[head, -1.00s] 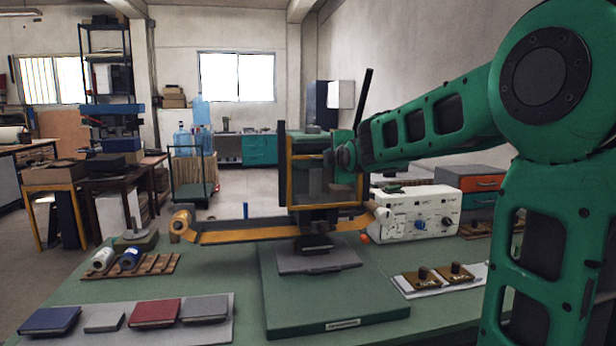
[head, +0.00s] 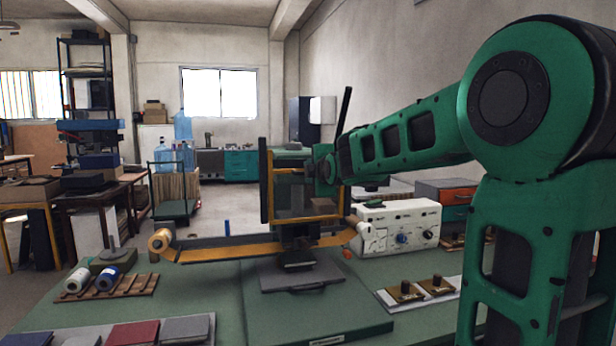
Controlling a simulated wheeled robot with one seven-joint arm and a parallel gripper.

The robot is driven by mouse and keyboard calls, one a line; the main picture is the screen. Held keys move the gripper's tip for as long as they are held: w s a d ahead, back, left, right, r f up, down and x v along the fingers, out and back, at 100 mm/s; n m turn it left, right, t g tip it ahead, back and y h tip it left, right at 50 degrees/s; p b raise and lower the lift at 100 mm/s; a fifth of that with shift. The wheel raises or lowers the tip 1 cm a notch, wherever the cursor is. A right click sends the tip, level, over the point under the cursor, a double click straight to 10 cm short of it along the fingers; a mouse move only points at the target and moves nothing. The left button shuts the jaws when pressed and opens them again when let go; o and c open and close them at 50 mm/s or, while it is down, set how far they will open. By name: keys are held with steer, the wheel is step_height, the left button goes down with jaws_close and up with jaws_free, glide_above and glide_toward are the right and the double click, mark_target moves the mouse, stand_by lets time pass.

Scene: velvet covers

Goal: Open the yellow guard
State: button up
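The yellow guard (head: 292,190) is a yellow-framed clear panel on the front of the press, at the middle of the head view. It stands upright in front of the press and looks closed. The press (head: 300,259) has a dark head below the guard and stands on a green base (head: 320,328). My green arm reaches in from the right, and its wrist ends at the guard's upper right side. My fingers cannot be made out there, so I cannot tell whether they touch the guard or are open.
A yellow-brown ribbon (head: 220,252) crosses below the guard from a roll (head: 160,241) at left. A white control box (head: 398,227) stands close at right. Spools (head: 93,280) and coloured covers (head: 135,333) are at left.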

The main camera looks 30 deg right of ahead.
steer(key=v, duration=1)
steer(key=shift+s, duration=0.1)
steer(key=s+d+f+m+g, duration=0.3)
steer(key=s+f+m+g, duration=0.75)
steer(key=s+f, duration=0.9)
steer(key=s+a+f+m+g+y, duration=0.2)
steer(key=s+f+m, duration=0.3)
steer(key=s, duration=0.4)
steer(key=s+a+f+m+g+y, duration=0.2)
steer(key=s+f+m, duration=0.4)
steer(key=s, duration=0.3)
steer(key=shift+a+g, duration=0.3)
steer(key=shift+g, duration=0.15)
